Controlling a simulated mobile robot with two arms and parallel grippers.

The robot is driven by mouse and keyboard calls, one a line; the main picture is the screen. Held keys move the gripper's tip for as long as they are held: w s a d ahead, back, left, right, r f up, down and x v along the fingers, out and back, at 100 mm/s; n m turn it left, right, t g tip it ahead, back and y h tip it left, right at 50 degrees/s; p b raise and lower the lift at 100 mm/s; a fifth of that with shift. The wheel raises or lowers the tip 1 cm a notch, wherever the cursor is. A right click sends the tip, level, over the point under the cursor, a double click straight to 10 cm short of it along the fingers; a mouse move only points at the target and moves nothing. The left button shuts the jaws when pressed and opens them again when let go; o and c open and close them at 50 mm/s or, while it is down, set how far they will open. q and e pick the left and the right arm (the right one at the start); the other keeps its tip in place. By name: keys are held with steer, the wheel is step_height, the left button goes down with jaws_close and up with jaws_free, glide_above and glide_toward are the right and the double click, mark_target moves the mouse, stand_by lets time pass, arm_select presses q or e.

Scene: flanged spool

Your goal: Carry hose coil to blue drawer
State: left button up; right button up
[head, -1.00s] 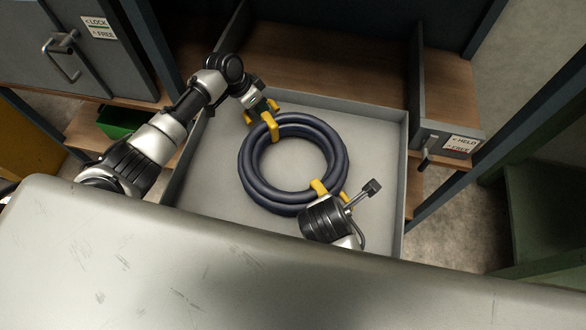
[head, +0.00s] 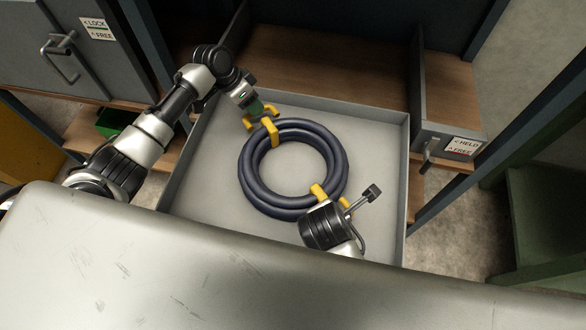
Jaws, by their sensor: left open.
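The hose coil (head: 246,172) is a dark blue ring of several turns with yellow bands. It lies flat in an open, pulled-out drawer with a pale grey floor and low walls (head: 380,150). My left gripper (head: 261,116), with yellow fingers, is open at the coil's upper left edge, beside the yellow band (head: 270,133). It appears apart from the coil. My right gripper (head: 333,196) is at the coil's lower right edge by yellow parts. Its wrist covers most of its fingers, so its grip cannot be told.
A grey cabinet with a handle and lock label (head: 97,28) stands at upper left. A latch with a held/free label (head: 462,146) is right of the drawer. A green bin (head: 112,122) sits on the left shelf. Free drawer floor shows right of the coil.

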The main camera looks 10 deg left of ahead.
steer(key=shift+r, duration=0.15)
arm_select(q)
steer(key=v, duration=0.7)
steer(key=shift+r, duration=0.35)
arm_select(e)
steer(key=v, duration=0.7)
arm_select(q)
steer(key=shift+s+a+f, duration=0.1)
steer(key=shift+s+a, duration=0.05)
arm_select(e)
steer(key=shift+s, duration=0.15)
